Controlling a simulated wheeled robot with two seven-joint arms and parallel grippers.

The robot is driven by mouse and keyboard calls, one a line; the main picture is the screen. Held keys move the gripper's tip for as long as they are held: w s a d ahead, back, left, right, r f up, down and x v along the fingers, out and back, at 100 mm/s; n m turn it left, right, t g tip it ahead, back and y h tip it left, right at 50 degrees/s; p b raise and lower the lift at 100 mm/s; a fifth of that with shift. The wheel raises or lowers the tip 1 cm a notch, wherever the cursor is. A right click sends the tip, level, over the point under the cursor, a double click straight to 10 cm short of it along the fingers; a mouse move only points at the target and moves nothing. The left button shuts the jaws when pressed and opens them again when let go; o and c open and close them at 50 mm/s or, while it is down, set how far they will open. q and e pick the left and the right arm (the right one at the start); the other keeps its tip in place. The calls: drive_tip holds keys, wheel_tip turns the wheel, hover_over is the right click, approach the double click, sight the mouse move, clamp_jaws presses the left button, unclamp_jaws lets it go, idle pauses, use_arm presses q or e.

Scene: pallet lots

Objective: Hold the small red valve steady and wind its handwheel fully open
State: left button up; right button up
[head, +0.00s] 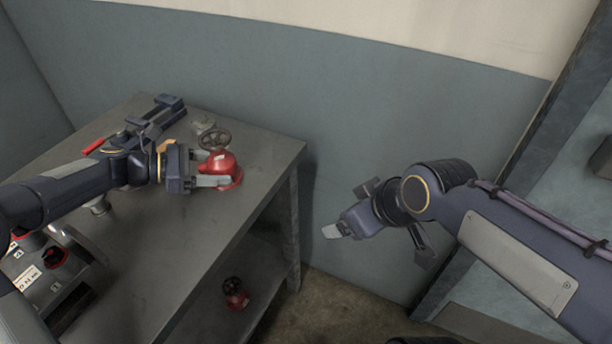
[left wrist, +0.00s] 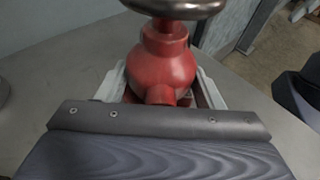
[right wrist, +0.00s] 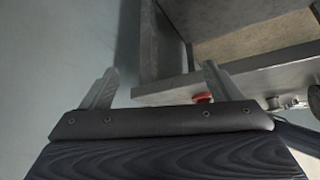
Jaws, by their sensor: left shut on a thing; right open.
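The small red valve (head: 219,165) stands upright on the grey bench near its right end, with a dark handwheel (head: 214,140) on top. My left gripper (head: 213,181) is shut on the valve's red body. In the left wrist view the body (left wrist: 162,68) sits between the two pale fingers, and only the lower rim of the handwheel (left wrist: 175,7) shows. My right gripper (head: 330,232) is off the bench's right end, apart from the valve. In the right wrist view its fingers (right wrist: 158,90) are spread with nothing between them.
The bench top (head: 130,240) has free room in front of the valve. A second red valve (head: 236,298) is on the lower shelf. A control box (head: 45,275) stands front left.

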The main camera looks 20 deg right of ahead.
drive_tip(key=n+t+y, duration=0.5)
drive_tip(key=t+y, duration=0.2)
drive_tip(key=y, duration=0.3)
approach(202, 133)
drive_tip(key=x, duration=0.7)
drive_tip(key=shift+d+f, duration=0.15)
